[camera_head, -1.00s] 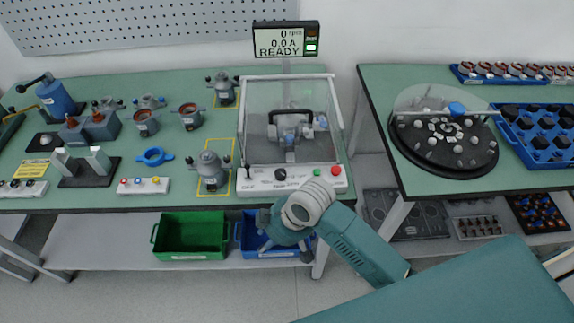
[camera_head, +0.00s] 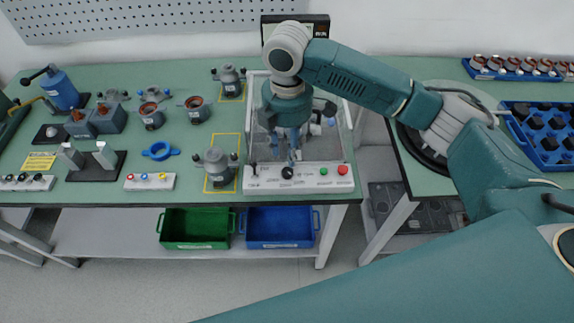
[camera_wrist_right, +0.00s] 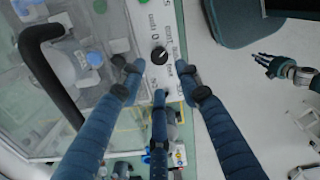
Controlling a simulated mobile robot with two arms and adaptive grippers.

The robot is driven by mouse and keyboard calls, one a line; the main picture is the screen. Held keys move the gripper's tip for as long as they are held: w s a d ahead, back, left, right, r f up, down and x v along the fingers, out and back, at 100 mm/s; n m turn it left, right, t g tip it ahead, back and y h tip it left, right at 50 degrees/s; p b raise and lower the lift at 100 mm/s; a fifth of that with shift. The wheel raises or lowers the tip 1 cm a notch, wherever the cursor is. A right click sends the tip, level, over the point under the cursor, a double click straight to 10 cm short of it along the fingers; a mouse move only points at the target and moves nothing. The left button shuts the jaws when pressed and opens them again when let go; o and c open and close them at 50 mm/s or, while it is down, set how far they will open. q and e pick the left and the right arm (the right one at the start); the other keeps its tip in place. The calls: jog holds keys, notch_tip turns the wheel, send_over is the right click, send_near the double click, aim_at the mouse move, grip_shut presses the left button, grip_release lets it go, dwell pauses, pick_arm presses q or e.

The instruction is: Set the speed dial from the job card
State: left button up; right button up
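The black speed dial (camera_head: 287,172) is on the white control panel (camera_head: 318,188) at the front of the test station. It also shows in the right wrist view (camera_wrist_right: 159,55), with markings around it; its setting is too small to read surely. My right gripper (camera_head: 291,158) points down just behind the dial in the head view. In the wrist view its three fingers are spread and empty, with tips near the dial and no clear contact. My left gripper (camera_wrist_right: 264,66) shows small in the wrist view, fingers apart and empty. A yellow card (camera_head: 39,161) lies at left, its text unreadable.
A clear guard with a black handle (camera_wrist_right: 45,65) stands beside my right fingers. A red button (camera_head: 343,170) and a green button (camera_head: 324,171) are on the panel's right. A stator unit (camera_head: 215,165) stands left of the panel.

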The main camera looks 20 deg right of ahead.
aim_at(287, 170)
notch_tip(287, 170, down, 8)
jog(key=shift+f+p, duration=0.25)
jog(key=shift+p, duration=0.35)
grip_shut()
jog(key=shift+r+m+p, duration=0.2)
jog(key=shift+m+p, duration=0.2)
jog(key=shift+p, duration=0.45)
jog(key=m+p, duration=0.3)
jog(key=p, duration=0.2)
jog(key=shift+r, duration=0.1)
jog(key=shift+w+f+m+p, duration=0.1)
jog(key=shift+f+m+p, duration=0.1)
jog(key=shift+m+p, duration=1.3)
